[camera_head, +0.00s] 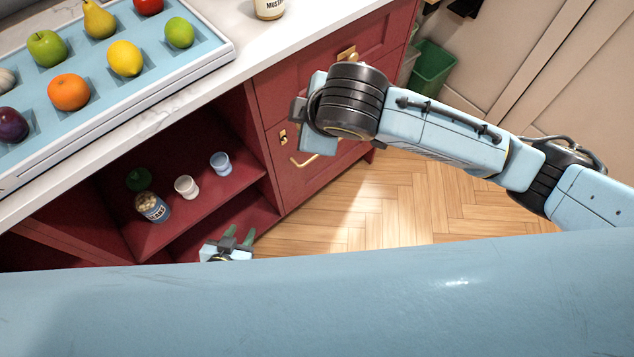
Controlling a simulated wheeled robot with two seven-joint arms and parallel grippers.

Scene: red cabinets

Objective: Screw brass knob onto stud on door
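My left gripper (238,238) shows low in the view, in front of the open red cabinet. A small brass fitting (283,136) shows on the red front just left of the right hand. I cannot tell whether it is the stud or the knob. No separate loose brass knob can be made out.
A curved brass handle (302,160) and a brass drawer pull (347,53) are close to the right hand. The open shelf (165,238) holds a jar and cups. A fruit tray (215,58) lies on the counter. My pale blue body blocks the bottom; wooden floor (350,215) is clear.

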